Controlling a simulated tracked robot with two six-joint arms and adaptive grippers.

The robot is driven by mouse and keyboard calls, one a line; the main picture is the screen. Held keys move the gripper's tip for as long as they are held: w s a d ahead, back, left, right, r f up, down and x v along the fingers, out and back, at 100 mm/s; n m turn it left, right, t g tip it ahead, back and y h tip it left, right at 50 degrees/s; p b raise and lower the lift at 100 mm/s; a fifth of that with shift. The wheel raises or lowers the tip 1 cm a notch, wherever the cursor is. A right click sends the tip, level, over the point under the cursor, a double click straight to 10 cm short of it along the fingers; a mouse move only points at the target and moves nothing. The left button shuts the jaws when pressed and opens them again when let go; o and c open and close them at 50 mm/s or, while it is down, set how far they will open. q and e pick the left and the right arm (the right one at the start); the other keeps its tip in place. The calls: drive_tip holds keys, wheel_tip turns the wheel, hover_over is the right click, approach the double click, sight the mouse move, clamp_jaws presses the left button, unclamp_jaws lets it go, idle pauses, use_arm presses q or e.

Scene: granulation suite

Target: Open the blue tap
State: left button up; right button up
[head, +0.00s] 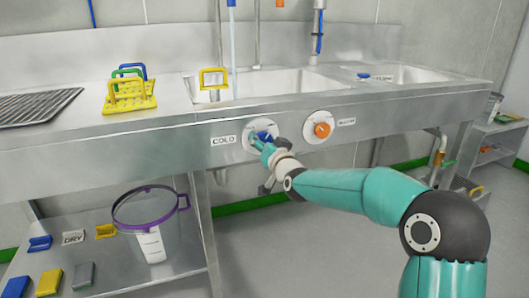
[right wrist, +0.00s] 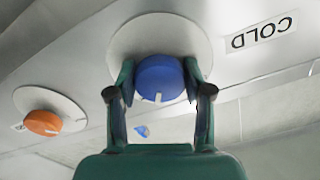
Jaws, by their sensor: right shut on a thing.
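The blue tap (head: 265,136) is a round knob on a pale disc in the sink's front panel, beside a COLD label (head: 223,140). In the right wrist view the blue tap (right wrist: 160,79) shows a white mark on its rim. My right gripper (head: 262,143) is at the knob, partly covering it. In the right wrist view its fingers (right wrist: 159,70) are closed on both sides of the knob. A pale blue upright streak (head: 234,60) stands above the left basin; I cannot tell whether it is water or a tube. My left gripper is not in view.
An orange knob (head: 322,130) sits to the right on the same panel. A yellow rack (head: 129,96) stands on the counter at left. A clear bucket with a purple rim (head: 150,212) stands on the lower shelf. The floor right of the shelf is clear.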

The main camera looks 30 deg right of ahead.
drive_tip(key=shift+f+m+b, duration=0.2)
drive_tip(key=shift+m+b, duration=0.85)
drive_tip(key=shift+m, duration=0.35)
drive_tip(key=o, duration=1.2)
drive_tip(key=shift+r, duration=0.1)
drive_tip(key=shift+c, duration=0.2)
drive_tip(key=shift+s+r, duration=0.1)
drive_tip(key=v, duration=1.1)
drive_tip(key=shift+s+a, duration=0.2)
drive_tip(key=shift+s, duration=0.15)
